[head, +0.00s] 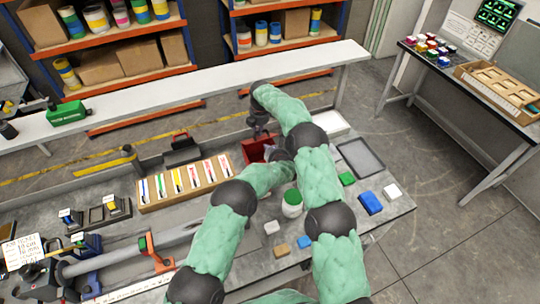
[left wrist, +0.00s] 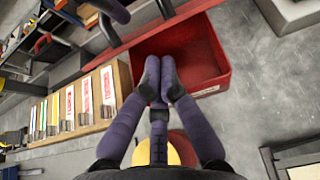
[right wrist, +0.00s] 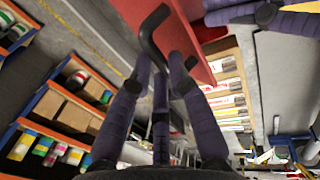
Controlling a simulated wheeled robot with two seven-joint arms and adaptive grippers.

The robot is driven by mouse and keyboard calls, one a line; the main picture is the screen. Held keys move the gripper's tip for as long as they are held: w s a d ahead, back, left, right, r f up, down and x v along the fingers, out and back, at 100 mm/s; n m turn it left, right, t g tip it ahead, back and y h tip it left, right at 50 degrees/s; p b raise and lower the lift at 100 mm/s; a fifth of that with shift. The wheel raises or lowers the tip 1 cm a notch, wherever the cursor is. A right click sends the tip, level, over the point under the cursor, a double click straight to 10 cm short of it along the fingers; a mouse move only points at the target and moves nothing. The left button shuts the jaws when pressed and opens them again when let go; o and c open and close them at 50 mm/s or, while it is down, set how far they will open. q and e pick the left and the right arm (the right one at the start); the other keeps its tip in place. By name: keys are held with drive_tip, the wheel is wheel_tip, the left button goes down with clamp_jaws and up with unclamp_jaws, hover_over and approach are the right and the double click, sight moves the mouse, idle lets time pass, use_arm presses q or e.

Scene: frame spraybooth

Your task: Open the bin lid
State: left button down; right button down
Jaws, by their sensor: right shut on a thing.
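The red lid (right wrist: 190,25) is raised off the opening and shows as a narrow red strip in the left wrist view (left wrist: 122,47). My right gripper (right wrist: 158,68) is shut on the lid's dark bent handle (right wrist: 148,32). My left gripper (left wrist: 159,68) hangs over the bin opening, its fingertips close together. I cannot tell whether they are fully shut or hold anything.
A rack of colored markers (head: 185,182) stands left of the bin. A white jar with a green lid (head: 292,203), small blocks and a grey tray (head: 361,156) lie to the right. A long white shelf (head: 200,88) runs behind the bench.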

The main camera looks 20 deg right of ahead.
use_arm(q)
drive_tip(key=shift+w+r, duration=0.2)
use_arm(e)
drive_tip(key=shift+s+a+f, duration=0.1)
drive_tip(key=shift+s+f, duration=0.05)
drive_tip(key=shift+f, duration=0.45)
use_arm(q)
drive_tip(key=shift+w+r, duration=0.1)
drive_tip(key=shift+w+a+r, duration=0.1)
drive_tip(key=shift+w+r, duration=0.45)
drive_tip(key=shift+r, duration=0.2)
use_arm(e)
drive_tip(key=c, duration=1.2)
unclamp_jaws()
drive_tip(key=shift+f, duration=0.1)
use_arm(q)
drive_tip(key=shift+w, duration=0.15)
use_arm(e)
drive_tip(key=shift+o, duration=0.2)
use_arm(q)
drive_tip(key=shift+a, duration=0.1)
